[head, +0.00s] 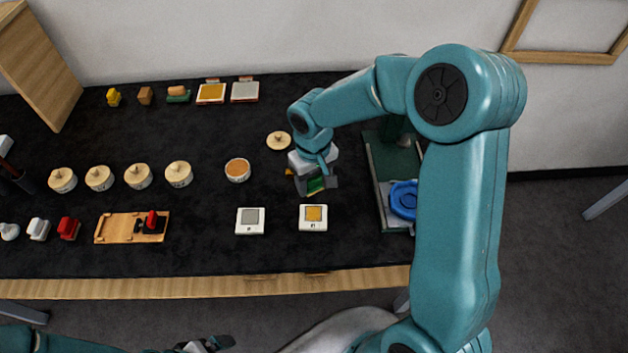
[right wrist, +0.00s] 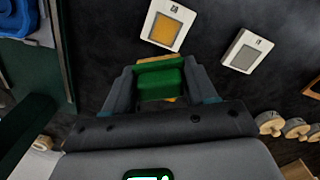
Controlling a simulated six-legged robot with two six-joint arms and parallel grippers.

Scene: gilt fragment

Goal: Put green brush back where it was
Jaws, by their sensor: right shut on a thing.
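My right gripper (head: 316,188) is shut on the green brush (right wrist: 160,78) and holds it over the black table, behind the white-framed gold tile (head: 313,226). In the right wrist view the brush sits between both fingers, with a yellowish edge showing at its far and near sides. Much of it is hidden by the gripper in the head view. A wooden holder (head: 105,238) at the front left carries a red-and-black piece (head: 152,222); the rest of its top looks bare. My left gripper (head: 215,343) is at the bottom edge, partly cut off, its jaws unclear.
A grey tile (head: 250,229) lies left of the gold one. An open orange-filled pot (head: 237,170) and a loose lid (head: 279,141) are behind. Several lidded pots (head: 138,177) stand left. A blue dish (head: 404,200) sits right. Small red (head: 69,229) and white pieces stand front left.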

